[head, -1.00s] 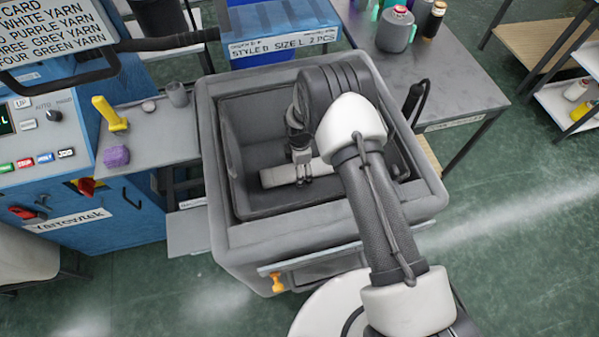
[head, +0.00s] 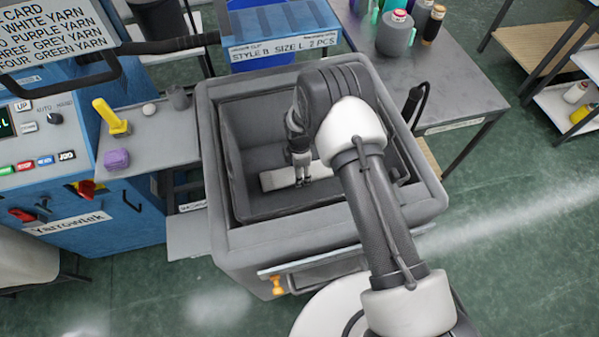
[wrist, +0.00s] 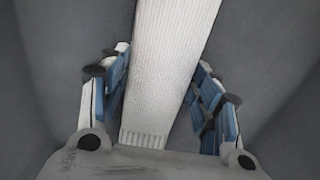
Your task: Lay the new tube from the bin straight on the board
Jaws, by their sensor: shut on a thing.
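The tube (head: 276,179), a pale ribbed knitted strip, lies low inside the grey bin (head: 232,238). My gripper (head: 302,180) reaches down into the bin and is shut on the tube, right of the tube's visible left end. In the wrist view the white tube (wrist: 165,75) runs lengthwise between my blue-padded fingers, its near end by the palm. Its far end leaves the top of that view. My arm hides the tube's right part in the head view. I cannot tell which surface is the board.
The bin's walls surround my gripper closely. A blue stand labelled style B size L (head: 283,47) is behind the bin. A grey table (head: 455,85) with cones is at the back right. A side shelf (head: 165,142) holds a yellow tool (head: 110,117) and a purple lump (head: 116,160).

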